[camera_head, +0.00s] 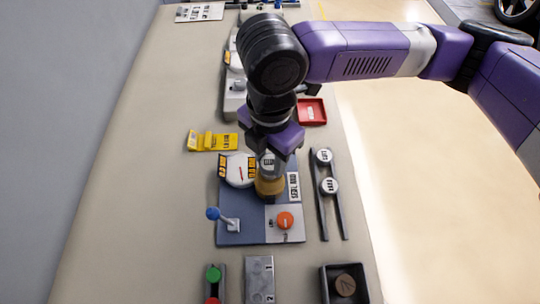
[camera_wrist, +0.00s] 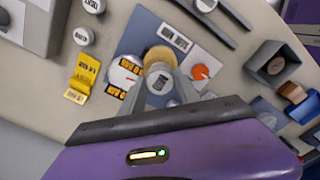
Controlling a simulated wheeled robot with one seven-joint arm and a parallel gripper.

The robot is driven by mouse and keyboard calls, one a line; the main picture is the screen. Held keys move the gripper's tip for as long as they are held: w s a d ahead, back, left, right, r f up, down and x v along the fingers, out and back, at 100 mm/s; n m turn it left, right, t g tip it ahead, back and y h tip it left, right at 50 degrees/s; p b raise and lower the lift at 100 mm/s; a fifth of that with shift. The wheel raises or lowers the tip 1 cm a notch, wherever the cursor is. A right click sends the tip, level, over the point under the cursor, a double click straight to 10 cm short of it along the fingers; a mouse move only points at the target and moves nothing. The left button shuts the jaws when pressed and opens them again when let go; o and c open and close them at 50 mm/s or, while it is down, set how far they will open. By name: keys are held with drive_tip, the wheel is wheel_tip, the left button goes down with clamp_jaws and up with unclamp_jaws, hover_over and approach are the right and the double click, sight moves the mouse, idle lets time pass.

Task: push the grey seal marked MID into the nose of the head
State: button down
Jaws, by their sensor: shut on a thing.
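My gripper (camera_head: 270,155) is over the blue-grey board and shut on a small grey round piece (camera_wrist: 160,77) with a dark-marked label, too small to read for certain. In the wrist view the piece sits between my fingers (camera_wrist: 162,92). A tan, brass-coloured cylinder (camera_head: 269,187) stands upright on the board (camera_head: 245,233) just below my gripper; its tan rim also shows in the wrist view (camera_wrist: 160,53). The grey piece is lined up over the cylinder or at its top; I cannot tell whether they touch. My fingers hide part of the cylinder's top.
On the board are a white dial (camera_head: 237,170), a blue-knobbed lever (camera_head: 213,213) and an orange knob (camera_head: 285,220). A dark rack with two labelled grey discs (camera_head: 329,187) stands to the right. A yellow bracket (camera_head: 210,141) and red tray (camera_head: 312,112) lie behind. The table's left side is clear.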

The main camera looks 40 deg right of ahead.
sight(270, 162)
drive_tip(key=shift+r+p, duration=0.4)
drive_tip(key=shift+r, duration=0.2)
idle(1.5)
drive_tip(key=shift+f+b, duration=0.4)
drive_tip(key=shift+f, duration=0.45)
drive_tip(key=c, duration=0.8)
unclamp_jaws()
drive_tip(key=shift+r, duration=0.15)
drive_tip(key=shift+r, duration=3.8)
drive_tip(key=shift+c, duration=0.3)
